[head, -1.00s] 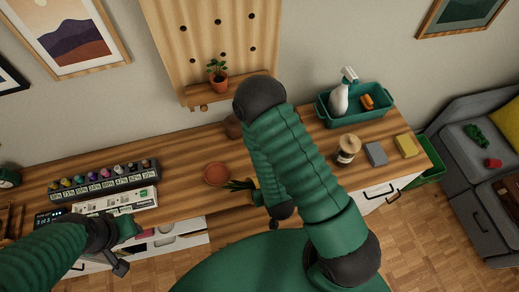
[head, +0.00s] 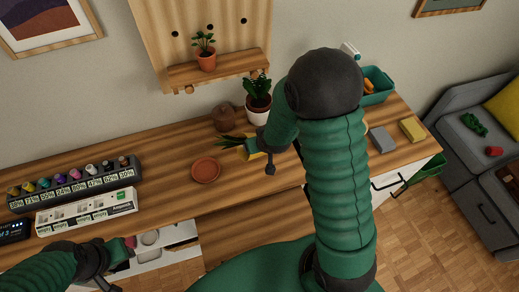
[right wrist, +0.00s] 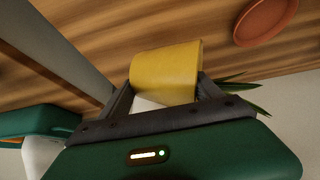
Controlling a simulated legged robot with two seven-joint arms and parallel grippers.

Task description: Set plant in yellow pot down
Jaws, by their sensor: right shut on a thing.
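The yellow pot (head: 252,147) is in my right gripper (head: 262,153), mostly hidden behind my right arm in the head view. Its green spiky leaves (head: 229,141) point left, so the plant looks tilted. In the right wrist view the yellow pot (right wrist: 165,72) sits between the two fingers (right wrist: 165,95), with leaf tips (right wrist: 240,92) to the right. A terracotta saucer (head: 205,170) lies empty on the desk, left of and nearer than the pot; it also shows in the wrist view (right wrist: 266,20). My left gripper (head: 124,266) is open and empty by the front drawer.
A small plant (head: 206,55) sits on the pegboard shelf. A bottle rack (head: 75,186) is at left; a grey block (head: 382,139) and green bin (head: 378,86) are at right.

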